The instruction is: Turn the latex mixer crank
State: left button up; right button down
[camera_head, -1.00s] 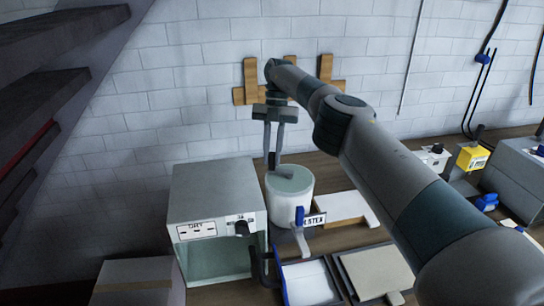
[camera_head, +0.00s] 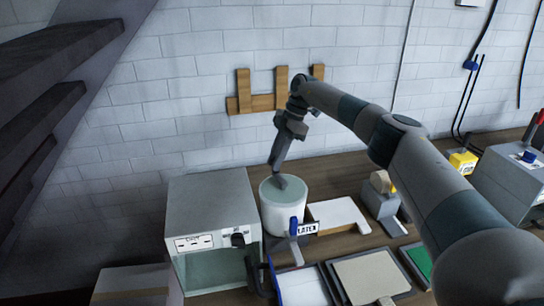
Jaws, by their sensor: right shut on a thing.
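My right gripper (camera_head: 275,164) points down over the far left side of the pot's top and is shut on the crank. The fingers are seen nearly edge-on and hide most of the crank's handle. My left gripper is not in view.
A grey box with a glass front (camera_head: 211,211) stands close to the pot's left. A blue-handled spout or lever (camera_head: 293,228) is on the pot's front. Trays (camera_head: 300,287) lie in front, and a white board (camera_head: 341,215) lies to the right. A wooden rack (camera_head: 262,103) hangs on the wall behind.

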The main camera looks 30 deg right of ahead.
jog(key=shift+d+r+m+t+p, duration=0.2)
jog(key=shift+d+m+t+p, duration=0.3)
jog(key=shift+m, duration=0.4)
jog(key=m, duration=0.1)
jog(key=d+m, duration=0.1)
jog(key=shift+s+d+f+m+t, duration=0.15)
jog(key=shift+s+m+t, duration=0.1)
jog(key=shift+m+t, duration=0.15)
jog(key=m, duration=0.1)
jog(key=d+m+t+h, duration=0.1)
jog(key=shift+s+m, duration=0.3)
jog(key=shift+s, duration=0.05)
jog(key=shift+s+d+m+t+h, duration=0.2)
jog(key=shift+s+d+m+h, duration=0.1)
jog(key=shift+m, duration=0.55)
jog(key=shift+s+d+m+t+h, duration=0.2)
jog(key=shift+s+d+m, duration=0.1)
jog(key=shift+m, duration=0.55)
jog(key=c, duration=1.6)
grip_release()
jog(key=shift+c, duration=0.2)
